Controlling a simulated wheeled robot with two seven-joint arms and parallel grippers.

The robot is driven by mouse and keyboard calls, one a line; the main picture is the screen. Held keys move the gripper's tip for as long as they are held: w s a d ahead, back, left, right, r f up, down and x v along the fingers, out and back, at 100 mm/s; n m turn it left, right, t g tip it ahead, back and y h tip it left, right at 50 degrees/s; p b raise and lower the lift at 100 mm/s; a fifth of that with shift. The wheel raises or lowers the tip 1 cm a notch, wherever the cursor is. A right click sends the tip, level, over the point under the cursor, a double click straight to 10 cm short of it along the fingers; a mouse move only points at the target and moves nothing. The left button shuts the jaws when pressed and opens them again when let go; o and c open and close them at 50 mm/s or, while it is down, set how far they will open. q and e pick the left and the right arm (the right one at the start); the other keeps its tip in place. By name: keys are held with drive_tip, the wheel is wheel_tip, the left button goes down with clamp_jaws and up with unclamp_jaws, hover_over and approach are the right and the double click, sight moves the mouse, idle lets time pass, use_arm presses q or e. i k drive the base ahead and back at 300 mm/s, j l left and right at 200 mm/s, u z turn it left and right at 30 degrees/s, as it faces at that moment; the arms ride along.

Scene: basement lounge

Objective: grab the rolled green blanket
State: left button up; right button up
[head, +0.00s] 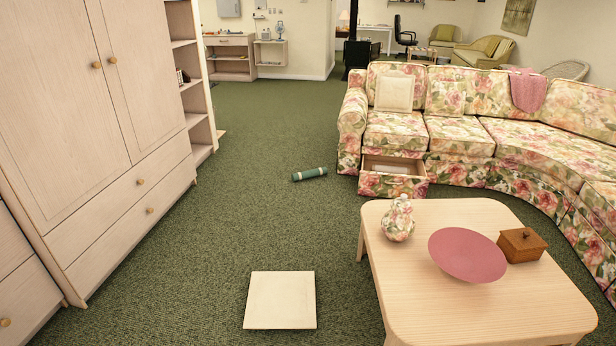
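The rolled green blanket (309,174) lies on the green carpet in the middle of the head view. It is a small dark-green cylinder with pale bands near its ends. It lies slightly tilted across the picture, to the left of the sofa's open drawer and apart from it. Neither of my grippers shows in this view.
A floral sofa (460,136) with an open lower drawer (393,184) stands right of the blanket. A wooden table (450,300) with a vase, pink dish and box fills the lower right. A pale square (281,300) lies on the carpet. A wardrobe (120,180) stands left. Carpet between is clear.

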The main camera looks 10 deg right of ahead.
sight(298, 176)
drive_tip(key=i+j+u, duration=0.4)
drive_tip(key=i+u, duration=0.4)
drive_tip(key=i, duration=0.15)
drive_tip(key=i+j, duration=0.15)
drive_tip(key=i, duration=0.7)
drive_tip(key=i+j, duration=0.2)
drive_tip(key=i, duration=0.65)
drive_tip(key=i+l+z, duration=0.2)
drive_tip(key=i+z, duration=0.25)
drive_tip(key=i, duration=0.15)
drive_tip(key=i+z, duration=0.5)
drive_tip(key=i+j+z, duration=0.3)
drive_tip(key=i+z, duration=0.15)
drive_tip(key=i, duration=0.25)
drive_tip(key=i+z, duration=0.15)
drive_tip(key=i, duration=0.35)
drive_tip(key=i+j+z, duration=0.2)
drive_tip(key=i, duration=0.35)
drive_tip(key=i+z, duration=0.15)
drive_tip(key=i, duration=0.35)
drive_tip(key=i+j+z, duration=0.15)
drive_tip(key=i+j, duration=0.15)
drive_tip(key=i, duration=0.2)
